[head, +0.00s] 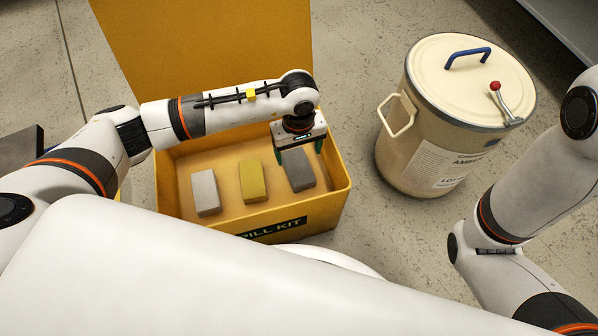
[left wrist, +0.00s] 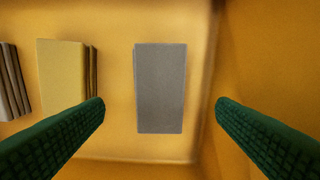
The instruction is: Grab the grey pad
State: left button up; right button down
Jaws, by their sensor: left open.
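The dark grey pad (head: 298,170) lies in the yellow spill kit box (head: 268,232), at the right end of a row of pads. My left gripper (head: 300,148) is over it, pointing down, open and empty. In the left wrist view the grey pad (left wrist: 160,88) lies between the two green fingers (left wrist: 160,112), apart from both, with the left finger closer to it. The gripper partly covers the pad's far end in the head view. My right arm shows at the right, but its gripper is out of view.
A yellow pad (head: 252,181) and a whitish pad (head: 206,191) lie left of the grey one. The box's right wall (left wrist: 212,70) is close to the grey pad. A cream drum (head: 440,115) with a blue handle stands to the right. The raised yellow lid (head: 205,45) is behind.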

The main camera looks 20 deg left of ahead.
aim_at(298, 166)
pick_arm(q)
notch_tip(298, 166, down, 2)
jog(key=shift+f+b, duration=0.2)
jog(key=shift+b, duration=0.25)
notch_tip(298, 166, down, 5)
jog(key=b, duration=0.4)
jog(key=shift+s+b, duration=0.1)
jog(key=shift+b, duration=0.3)
jog(key=shift+c, duration=0.2)
jog(key=c, duration=1)
jog(key=shift+r, duration=0.2)
